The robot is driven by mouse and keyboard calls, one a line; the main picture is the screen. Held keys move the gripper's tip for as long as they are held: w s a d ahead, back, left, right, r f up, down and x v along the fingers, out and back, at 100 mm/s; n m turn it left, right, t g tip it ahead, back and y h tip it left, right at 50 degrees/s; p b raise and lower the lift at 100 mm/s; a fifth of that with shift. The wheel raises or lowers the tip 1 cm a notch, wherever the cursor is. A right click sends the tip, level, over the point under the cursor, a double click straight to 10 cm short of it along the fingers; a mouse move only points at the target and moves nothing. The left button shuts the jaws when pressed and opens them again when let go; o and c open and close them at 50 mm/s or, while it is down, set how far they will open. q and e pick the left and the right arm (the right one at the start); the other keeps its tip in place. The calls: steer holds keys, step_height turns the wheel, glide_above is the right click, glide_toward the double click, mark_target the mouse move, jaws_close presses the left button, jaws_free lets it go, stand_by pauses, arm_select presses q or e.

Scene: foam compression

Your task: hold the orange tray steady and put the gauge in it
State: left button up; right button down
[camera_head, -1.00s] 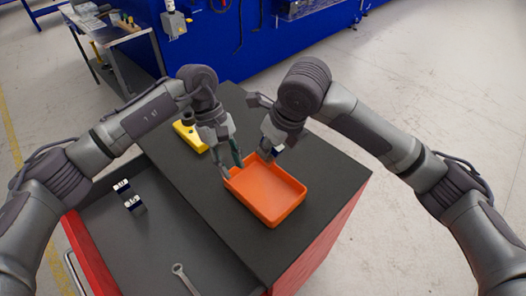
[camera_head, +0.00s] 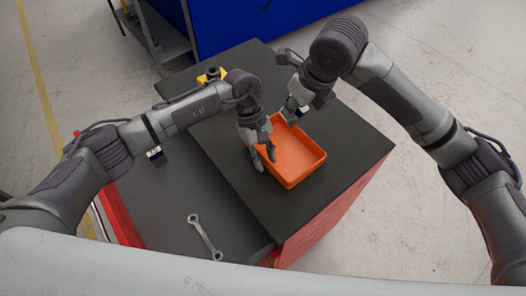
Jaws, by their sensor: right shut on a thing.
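The orange tray (camera_head: 302,160) sits on the dark cabinet top. My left gripper (camera_head: 265,162) is at the tray's left wall, with its fingers apart and pointing down, one on each side of the wall. My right gripper (camera_head: 290,115) is over the tray's far corner, pointing down. It is shut on a small blue-and-white piece (camera_head: 304,111), which looks like the gauge and is mostly hidden by the fingers.
A yellow object (camera_head: 211,75) lies behind my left arm. The cabinet top is clear right of the tray.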

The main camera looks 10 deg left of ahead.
arm_select(q)
steer(key=shift+c, duration=0.3)
arm_select(e)
steer(key=shift+r, duration=0.1)
arm_select(q)
jaws_close()
arm_select(e)
steer(key=shift+f, duration=5.45)
steer(key=c, duration=1)
jaws_free()
steer(key=shift+o, duration=0.2)
